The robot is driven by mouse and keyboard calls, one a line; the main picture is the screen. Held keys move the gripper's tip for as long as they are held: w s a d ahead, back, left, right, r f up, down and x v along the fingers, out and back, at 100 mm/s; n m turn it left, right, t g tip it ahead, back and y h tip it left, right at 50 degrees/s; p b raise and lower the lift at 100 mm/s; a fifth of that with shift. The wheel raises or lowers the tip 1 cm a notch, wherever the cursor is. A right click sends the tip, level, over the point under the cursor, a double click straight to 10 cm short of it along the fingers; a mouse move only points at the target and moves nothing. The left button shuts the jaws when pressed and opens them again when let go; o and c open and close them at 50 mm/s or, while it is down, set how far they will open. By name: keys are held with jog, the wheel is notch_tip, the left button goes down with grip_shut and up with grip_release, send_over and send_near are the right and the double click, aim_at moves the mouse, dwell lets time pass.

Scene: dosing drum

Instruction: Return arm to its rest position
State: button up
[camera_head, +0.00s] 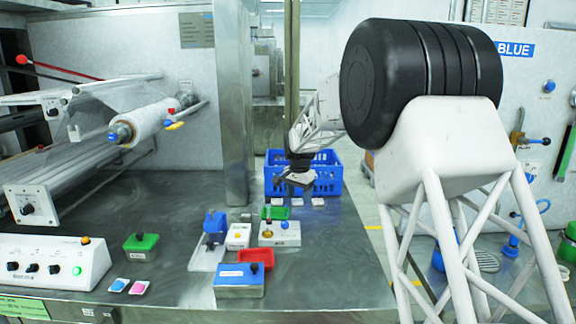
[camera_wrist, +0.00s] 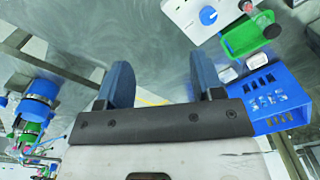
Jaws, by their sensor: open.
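My gripper (camera_head: 298,182) hangs above the far part of the metal table, in front of the blue crate (camera_head: 330,170) in the head view. In the wrist view my gripper (camera_wrist: 158,84) shows two blue fingers spread apart, with nothing between them. It is empty and clear of the objects below. My white arm reaches in from the right in the head view, and its large black joint hides part of the back wall.
The blue crate also shows in the wrist view (camera_wrist: 275,100). A green tray (camera_head: 275,212), a red tray (camera_head: 255,259), a blue box (camera_head: 239,280) and a green box (camera_head: 141,246) stand on the table (camera_head: 330,270). A control panel (camera_head: 50,262) is at front left.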

jog(key=s+d+r+n, duration=0.1)
jog(key=s+d+r, duration=0.25)
jog(key=s, duration=0.65)
jog(key=s+d+r+n+t, duration=0.1)
jog(key=s+d+r, duration=0.25)
jog(key=s, duration=0.55)
jog(key=s+d+r+n, duration=0.1)
jog(key=s+d+r, duration=0.25)
jog(key=s, duration=0.65)
jog(key=s+d+f+n, duration=0.2)
jog(key=s, duration=1.3)
jog(key=s+d+f+n+t, duration=0.1)
jog(key=s+d+f+n, duration=0.1)
jog(key=s, duration=1.3)
jog(key=shift+s+d+f, duration=0.15)
jog(key=shift+s+f, duration=0.25)
jog(key=shift+f, duration=0.4)
